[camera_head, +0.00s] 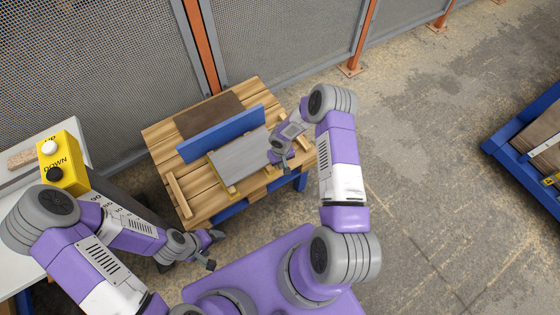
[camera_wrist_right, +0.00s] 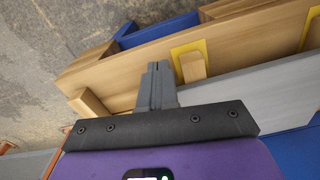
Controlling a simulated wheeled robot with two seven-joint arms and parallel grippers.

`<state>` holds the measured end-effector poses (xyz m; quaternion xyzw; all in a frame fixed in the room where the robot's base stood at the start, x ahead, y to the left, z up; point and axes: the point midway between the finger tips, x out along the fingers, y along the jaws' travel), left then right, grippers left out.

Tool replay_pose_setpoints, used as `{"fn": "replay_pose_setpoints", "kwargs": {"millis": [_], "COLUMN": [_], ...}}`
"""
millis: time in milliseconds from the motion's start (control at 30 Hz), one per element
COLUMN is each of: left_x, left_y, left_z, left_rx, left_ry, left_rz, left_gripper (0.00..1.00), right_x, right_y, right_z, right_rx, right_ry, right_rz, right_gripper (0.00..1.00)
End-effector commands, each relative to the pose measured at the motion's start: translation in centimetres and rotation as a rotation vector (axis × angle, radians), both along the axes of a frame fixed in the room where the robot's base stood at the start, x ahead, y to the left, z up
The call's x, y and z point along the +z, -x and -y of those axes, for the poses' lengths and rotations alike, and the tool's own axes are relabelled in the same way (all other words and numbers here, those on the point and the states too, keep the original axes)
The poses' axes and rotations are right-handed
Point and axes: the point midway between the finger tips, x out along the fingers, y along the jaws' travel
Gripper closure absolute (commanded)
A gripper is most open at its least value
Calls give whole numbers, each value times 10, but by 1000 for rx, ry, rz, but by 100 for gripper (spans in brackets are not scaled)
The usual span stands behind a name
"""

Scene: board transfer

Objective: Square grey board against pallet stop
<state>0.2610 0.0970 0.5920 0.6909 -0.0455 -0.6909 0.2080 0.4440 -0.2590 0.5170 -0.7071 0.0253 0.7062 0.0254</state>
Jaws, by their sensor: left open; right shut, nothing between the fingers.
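The grey board (camera_head: 238,160) lies flat on the wooden pallet (camera_head: 160,150), in front of the blue stop (camera_head: 215,136). Its far edge runs along the stop; I cannot tell whether they touch all along. My right gripper (camera_head: 277,162) is shut and empty at the board's right end. In the right wrist view its fingers (camera_wrist_right: 158,85) are together beside the grey board (camera_wrist_right: 235,86), near a wooden block on a yellow patch (camera_wrist_right: 193,65). My left gripper (camera_head: 212,250) is open and empty, off the pallet's near left corner.
A brown sheet (camera_head: 208,114) lies behind the stop. A wooden strip (camera_head: 179,196) is on the pallet's left side. A yellow button box (camera_head: 62,163) stands on a white table at left. A mesh fence is behind the pallet. A blue-framed stack (camera_head: 530,140) is far right, with clear floor between.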

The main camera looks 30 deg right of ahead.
Motion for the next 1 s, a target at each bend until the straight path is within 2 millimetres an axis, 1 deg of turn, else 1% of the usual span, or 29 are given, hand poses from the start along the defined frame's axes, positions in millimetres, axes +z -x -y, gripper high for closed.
{"fn": "replay_pose_setpoints", "kwargs": {"millis": [67, 600, 700, 833, 1000], "left_x": [3, 36, 40, 42, 41], "left_y": [0, 0, 0, 0, 0], "left_z": [0, 0, 0, 0, 0], "left_rx": [0, 0, 0, 0, 0], "left_ry": [0, 0, 0, 0, 0], "left_rz": [0, 0, 0, 0, 0], "left_gripper": [26, 26, 26, 26, 26], "right_x": [4, 59, 67, 70, 70], "right_y": [0, -1, 0, 0, 0], "right_z": [0, 0, 0, 0, 0], "right_rx": [0, 1, 1, 0, 0], "right_ry": [0, 1, 1, 0, 0], "right_rz": [1, 1, 0, -1, -1], "right_gripper": [100, 100, 100, 100, 100]}}
